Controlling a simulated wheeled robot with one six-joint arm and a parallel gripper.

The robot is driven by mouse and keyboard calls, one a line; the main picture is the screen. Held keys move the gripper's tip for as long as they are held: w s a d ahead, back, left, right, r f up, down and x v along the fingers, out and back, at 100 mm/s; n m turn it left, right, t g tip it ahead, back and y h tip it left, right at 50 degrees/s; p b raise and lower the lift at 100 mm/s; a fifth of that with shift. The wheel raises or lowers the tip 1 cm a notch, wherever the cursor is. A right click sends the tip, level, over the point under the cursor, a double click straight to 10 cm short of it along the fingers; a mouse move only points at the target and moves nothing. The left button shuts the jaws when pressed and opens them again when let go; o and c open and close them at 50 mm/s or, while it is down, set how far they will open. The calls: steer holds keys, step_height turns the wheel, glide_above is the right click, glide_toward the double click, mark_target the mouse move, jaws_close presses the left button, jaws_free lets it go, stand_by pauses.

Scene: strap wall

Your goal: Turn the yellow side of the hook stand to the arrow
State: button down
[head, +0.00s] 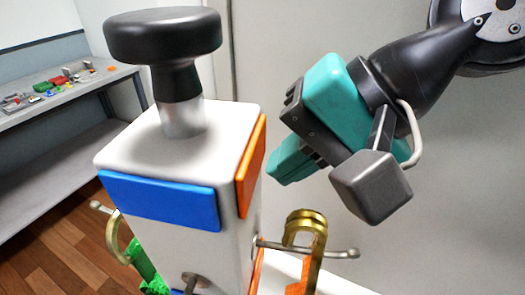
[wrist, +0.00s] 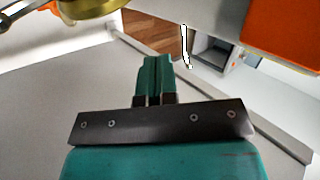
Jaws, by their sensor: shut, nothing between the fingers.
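The hook stand (head: 180,165) is a white square column with a black knob (head: 163,35) on a metal neck. Its front face carries a blue panel (head: 160,200) and its right face an orange panel (head: 250,165), which also shows in the wrist view (wrist: 283,35). No yellow panel shows; the far faces are hidden. I cannot make out the arrow for certain. My teal gripper (head: 277,172) is to the right of the column, beside the orange face and lower than the knob, apart from the knob. In the wrist view its fingers (wrist: 152,62) are together and empty.
Metal hooks stick out of the column; a gold buckle (head: 308,222) hangs on the right hook (head: 335,253), below my gripper. A green strap (head: 148,268) hangs at left. A grey bench (head: 70,100) with small items stands at the back left. A thin black, white-edged shape (wrist: 186,47) is unclear.

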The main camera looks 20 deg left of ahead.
steer(key=shift+s+a+f, duration=0.1)
steer(key=shift+s+a, duration=0.05)
steer(key=shift+a, duration=0.55)
steer(key=shift+s+a+f, duration=0.1)
steer(key=shift+s+a, duration=0.05)
steer(key=shift+a, duration=0.5)
steer(key=shift+p, duration=0.35)
steer(key=shift+a+n+g+p, duration=0.4)
steer(key=shift+a+n+p, duration=0.1)
steer(key=shift+n+p, duration=0.15)
steer(key=shift+w, duration=0.1)
